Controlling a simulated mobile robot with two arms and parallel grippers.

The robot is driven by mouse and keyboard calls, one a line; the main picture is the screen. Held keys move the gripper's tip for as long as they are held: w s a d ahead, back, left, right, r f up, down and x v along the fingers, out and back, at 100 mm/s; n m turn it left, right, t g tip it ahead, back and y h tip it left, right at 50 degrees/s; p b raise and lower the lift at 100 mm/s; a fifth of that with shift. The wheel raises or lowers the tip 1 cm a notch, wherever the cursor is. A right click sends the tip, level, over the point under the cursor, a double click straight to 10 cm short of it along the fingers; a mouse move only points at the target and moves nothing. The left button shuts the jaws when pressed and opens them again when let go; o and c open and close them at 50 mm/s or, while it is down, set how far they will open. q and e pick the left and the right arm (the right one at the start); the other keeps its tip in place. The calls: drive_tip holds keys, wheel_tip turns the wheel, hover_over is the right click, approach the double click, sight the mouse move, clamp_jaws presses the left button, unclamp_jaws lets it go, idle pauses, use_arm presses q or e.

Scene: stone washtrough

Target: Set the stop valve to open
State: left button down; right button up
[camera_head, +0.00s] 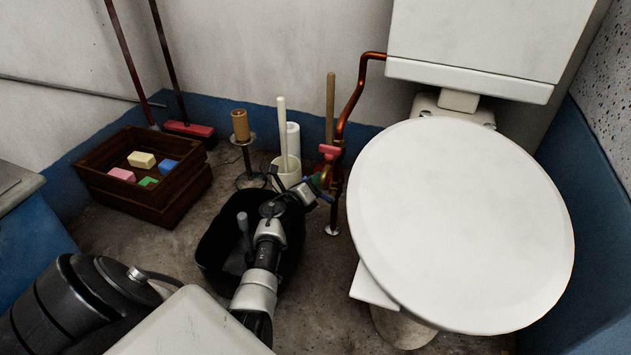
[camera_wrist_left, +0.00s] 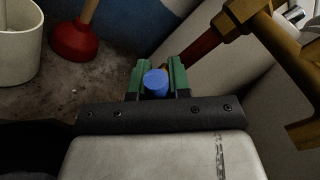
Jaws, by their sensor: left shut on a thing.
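The gripper hides part of the lever in the head view. The lever's exact angle to the pipe is hard to tell. My right gripper is not in view.
The toilet (camera_head: 460,225) with its large lid is close on the right. A black bucket (camera_head: 215,250) stands under my left arm. A white pot (camera_head: 286,172), a paper-roll stand (camera_head: 243,150) and a plunger (camera_wrist_left: 75,38) are behind. A wooden crate (camera_head: 165,205) is farther left.

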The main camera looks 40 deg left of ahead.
use_arm(q)
drive_tip(key=shift+r, duration=0.1)
drive_tip(key=m+p, duration=0.1)
drive_tip(key=d+m+p, duration=0.1)
drive_tip(key=shift+w+d+r+m+g, duration=0.1)
drive_tip(key=shift+w+r+m+g, duration=0.05)
drive_tip(key=shift+r+m+g, duration=0.25)
